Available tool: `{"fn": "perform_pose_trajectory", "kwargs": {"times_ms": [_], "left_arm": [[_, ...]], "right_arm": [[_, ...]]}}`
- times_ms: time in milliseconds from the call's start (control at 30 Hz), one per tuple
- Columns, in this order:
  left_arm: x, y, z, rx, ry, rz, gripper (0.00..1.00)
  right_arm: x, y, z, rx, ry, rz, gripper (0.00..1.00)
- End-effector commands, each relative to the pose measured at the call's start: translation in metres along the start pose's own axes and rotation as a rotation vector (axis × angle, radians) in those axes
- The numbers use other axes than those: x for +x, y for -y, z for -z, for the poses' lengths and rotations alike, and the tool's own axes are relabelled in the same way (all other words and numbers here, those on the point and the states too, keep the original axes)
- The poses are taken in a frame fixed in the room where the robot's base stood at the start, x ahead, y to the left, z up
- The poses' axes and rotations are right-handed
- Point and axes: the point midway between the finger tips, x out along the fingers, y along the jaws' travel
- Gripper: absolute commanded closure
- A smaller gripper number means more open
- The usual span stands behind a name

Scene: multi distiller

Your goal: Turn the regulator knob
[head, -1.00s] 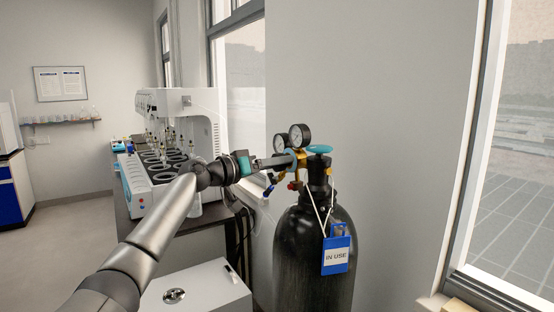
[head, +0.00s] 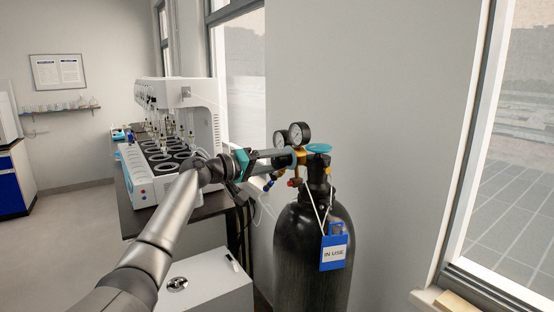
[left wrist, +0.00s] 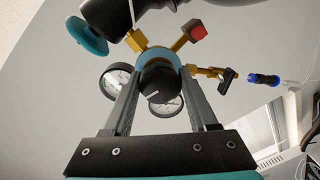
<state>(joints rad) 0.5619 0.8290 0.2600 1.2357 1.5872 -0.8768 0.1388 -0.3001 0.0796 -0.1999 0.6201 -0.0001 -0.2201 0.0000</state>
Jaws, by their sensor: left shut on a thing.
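The regulator knob (left wrist: 157,82) is a round black knob with a white line, seen face-on in the left wrist view. A light-blue ring lies behind it. My left gripper (left wrist: 159,76) has its two grey fingers on either side of the knob and is shut on it. In the head view the left gripper (head: 291,157) reaches the regulator from the left, and its fingers hide the knob. The regulator's gauges (head: 299,133) stand just above. The regulator sits at the top of a black gas cylinder (head: 309,255). My right gripper is not in view.
A teal valve handwheel (head: 318,149) tops the cylinder, close right of the gripper. A blue "IN USE" tag (head: 334,254) hangs in front. A white distiller (head: 203,125) stands on a dark bench at left. A white box (head: 212,280) is below my arm.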

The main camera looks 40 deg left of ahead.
Motion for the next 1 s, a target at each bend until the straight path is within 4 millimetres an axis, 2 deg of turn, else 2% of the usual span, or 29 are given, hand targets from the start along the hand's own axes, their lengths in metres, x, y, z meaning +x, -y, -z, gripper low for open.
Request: {"fn": "perform_pose_trajectory", "kwargs": {"times_ms": [367, 400, 633, 1000], "left_arm": [[-0.0002, 0.0013, 0.0001, -0.003, -0.001, 0.003, 0.97], [-0.0002, 0.0014, 0.0000, -0.003, -0.001, 0.003, 0.38], [-0.0001, 0.0008, 0.0000, -0.002, 0.000, 0.002, 0.12], [-0.0051, 0.0009, -0.0002, -0.001, 0.000, 0.001, 0.12]], "right_arm": [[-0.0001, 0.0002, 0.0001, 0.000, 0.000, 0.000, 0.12], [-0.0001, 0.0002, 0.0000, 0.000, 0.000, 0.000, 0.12], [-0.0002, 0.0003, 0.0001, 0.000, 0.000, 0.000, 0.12], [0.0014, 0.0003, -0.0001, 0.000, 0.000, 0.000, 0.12]]}}
